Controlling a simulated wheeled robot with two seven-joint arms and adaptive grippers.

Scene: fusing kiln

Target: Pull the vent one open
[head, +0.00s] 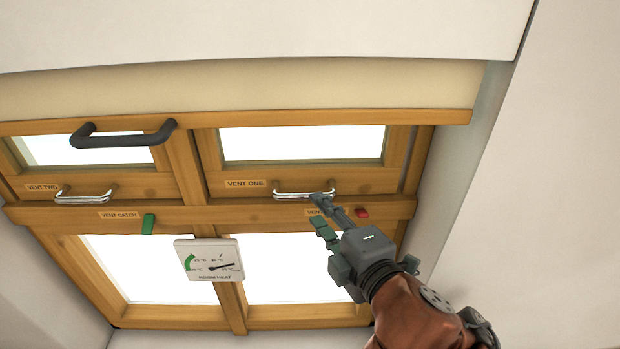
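Vent one (356,181) is the upper right wooden sash, with a bright pane and a "VENT ONE" label. It looks flush in its frame. Its silver bar handle (290,195) sits on the lower rail. My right gripper (321,213) comes up from the lower right, its two fingers apart with nothing seen between them. The upper fingertip overlaps the right end of the handle in the picture; I cannot tell whether it touches. A red catch (362,212) sits on the crossbar right of the gripper, which partly hides a label there. My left gripper is out of view.
Vent two (130,184), with its own silver handle (84,198), is at left. A green vent catch (148,224) is below it. A dark bar handle (124,139) crosses the upper left. A room heat dial (209,260) hangs below the crossbar. A pale wall (550,200) stands at right.

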